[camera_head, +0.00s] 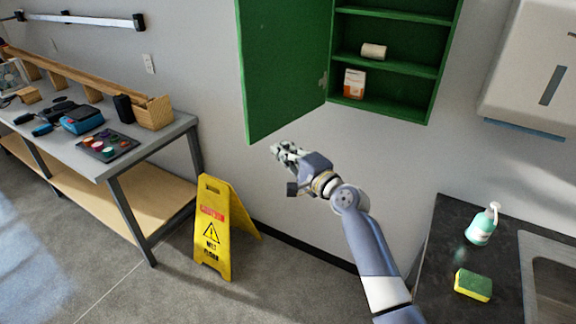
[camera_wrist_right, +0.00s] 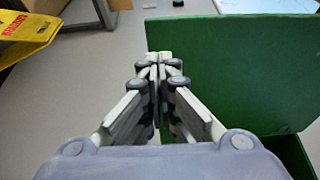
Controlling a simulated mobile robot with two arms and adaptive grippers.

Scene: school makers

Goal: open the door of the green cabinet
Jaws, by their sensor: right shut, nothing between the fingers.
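The green cabinet (camera_head: 398,105) hangs on the wall at the top middle of the head view. Its door (camera_head: 283,68) stands wide open, swung out to the left, and the shelves inside show. In the right wrist view the green door (camera_wrist_right: 225,75) fills the right side. My right gripper (camera_head: 277,151) is shut and empty, just below the door's lower edge in the head view. Its closed fingertips (camera_wrist_right: 158,58) show in the right wrist view beside the door's edge; I cannot tell whether they touch it. My left gripper is not in view.
A white roll (camera_head: 373,51) and a small box (camera_head: 354,84) stand inside the cabinet. A yellow wet floor sign (camera_head: 214,230) stands on the floor by a workbench (camera_head: 160,139). A dark counter (camera_head: 446,236) with a soap bottle (camera_head: 481,228) and sponge (camera_head: 473,285) is at right.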

